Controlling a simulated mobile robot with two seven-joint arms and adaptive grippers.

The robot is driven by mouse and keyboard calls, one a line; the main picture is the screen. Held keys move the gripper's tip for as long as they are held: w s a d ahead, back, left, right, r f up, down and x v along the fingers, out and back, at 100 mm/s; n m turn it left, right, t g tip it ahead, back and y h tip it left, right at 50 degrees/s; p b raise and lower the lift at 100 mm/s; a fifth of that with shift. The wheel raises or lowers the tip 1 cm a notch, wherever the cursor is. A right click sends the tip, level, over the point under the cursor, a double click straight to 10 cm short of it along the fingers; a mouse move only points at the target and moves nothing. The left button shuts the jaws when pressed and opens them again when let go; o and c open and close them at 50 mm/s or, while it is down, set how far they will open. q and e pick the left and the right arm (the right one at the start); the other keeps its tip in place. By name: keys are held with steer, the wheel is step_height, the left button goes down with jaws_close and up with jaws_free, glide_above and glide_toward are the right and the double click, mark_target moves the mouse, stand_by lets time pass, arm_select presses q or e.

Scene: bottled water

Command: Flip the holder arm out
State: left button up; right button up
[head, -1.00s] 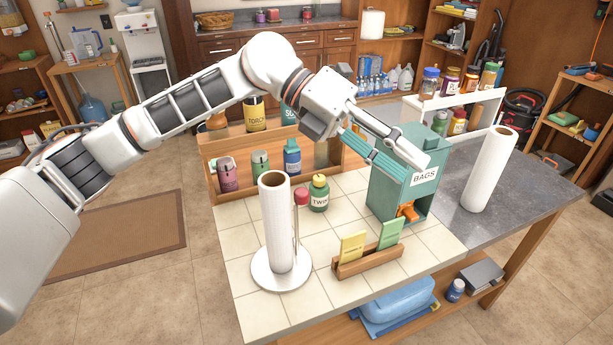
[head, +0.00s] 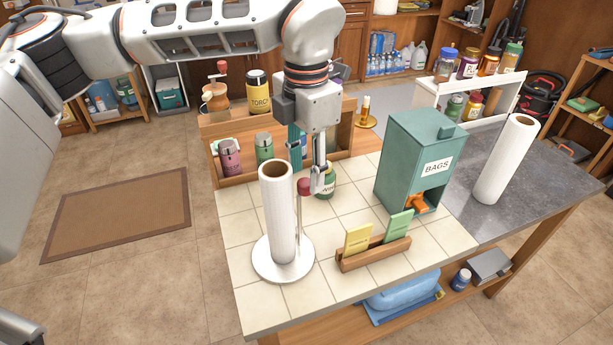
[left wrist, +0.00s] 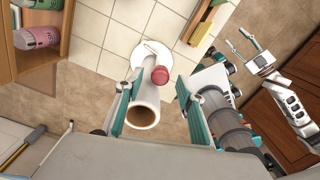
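The white paper towel roll (head: 277,220) stands upright on a round white base (head: 266,273) on the tiled counter. The holder arm (head: 299,220) is a thin upright rod beside the roll, on its right, with a red knob (head: 304,187) on top. My left gripper (head: 309,168) points down just above and around the level of the knob. In the left wrist view my left gripper (left wrist: 158,82) is open, with the red knob (left wrist: 160,75) and the roll (left wrist: 144,103) showing between its fingers; contact cannot be told. My right gripper (left wrist: 242,43) is open and empty at the far right there.
A green twine bottle (head: 324,184) stands close behind the left gripper. A wooden packet holder (head: 375,253) and a teal bags box (head: 415,160) stand to the right. A wooden rack (head: 208,150) with bottles is behind. A second roll (head: 506,160) stands far right.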

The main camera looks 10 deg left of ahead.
arm_select(q)
steer(key=shift+f, duration=1.2)
jaws_close()
steer(key=shift+w+d, duration=0.1)
steer(key=w+d+n+b, duration=0.1)
steer(key=w+n, duration=0.5)
steer(key=n, duration=0.8)
steer(key=shift+n, duration=0.4)
steer(key=shift+r, duration=0.15)
